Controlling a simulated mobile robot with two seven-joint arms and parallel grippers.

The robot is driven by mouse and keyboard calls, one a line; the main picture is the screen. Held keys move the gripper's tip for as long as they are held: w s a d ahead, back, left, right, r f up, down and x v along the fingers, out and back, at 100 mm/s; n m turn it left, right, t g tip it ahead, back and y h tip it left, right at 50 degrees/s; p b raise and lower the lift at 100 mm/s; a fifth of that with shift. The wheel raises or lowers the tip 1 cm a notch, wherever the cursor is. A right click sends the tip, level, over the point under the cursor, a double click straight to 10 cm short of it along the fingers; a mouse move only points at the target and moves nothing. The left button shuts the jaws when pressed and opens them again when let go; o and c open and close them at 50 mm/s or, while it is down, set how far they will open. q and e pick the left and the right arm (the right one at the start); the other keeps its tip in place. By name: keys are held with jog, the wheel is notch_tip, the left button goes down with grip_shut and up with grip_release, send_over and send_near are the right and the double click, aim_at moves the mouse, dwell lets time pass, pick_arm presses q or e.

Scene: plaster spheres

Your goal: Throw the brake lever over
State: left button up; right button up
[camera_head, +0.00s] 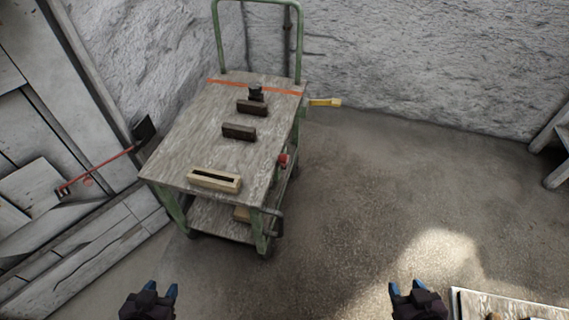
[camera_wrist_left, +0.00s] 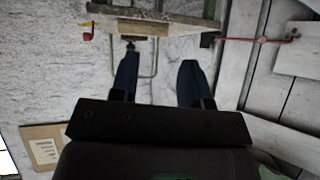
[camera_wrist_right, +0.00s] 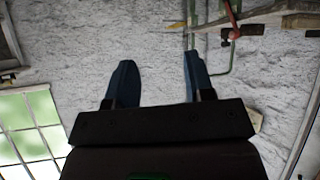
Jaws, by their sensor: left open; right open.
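A green-framed cart with a worn wooden top (camera_head: 190,150) stands left of centre in the head view. A lever with a red grip (camera_head: 283,160) sits at its right side; it looks like the brake lever, its lower part partly hidden. A red grip also shows beside the cart in the right wrist view (camera_wrist_right: 235,30). My left gripper (camera_head: 164,288) is open and empty, low in the head view, in front of the cart and well apart from it. My right gripper (camera_head: 406,286) is open and empty, lower right, far from the lever.
Dark blocks (camera_head: 239,132) and a pale slotted wooden block (camera_head: 214,180) lie on the cart. A yellow handle (camera_head: 325,102) juts out at its far right. A red rod (camera_head: 100,168) is at the left wall. A board (camera_head: 510,306) lies lower right. Floor right of the cart is clear.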

aim_at(282, 162)
pick_arm(q)
jog(key=shift+d, duration=0.1)
pick_arm(e)
jog(key=shift+s+d, duration=0.1)
jog(key=shift+d, duration=0.05)
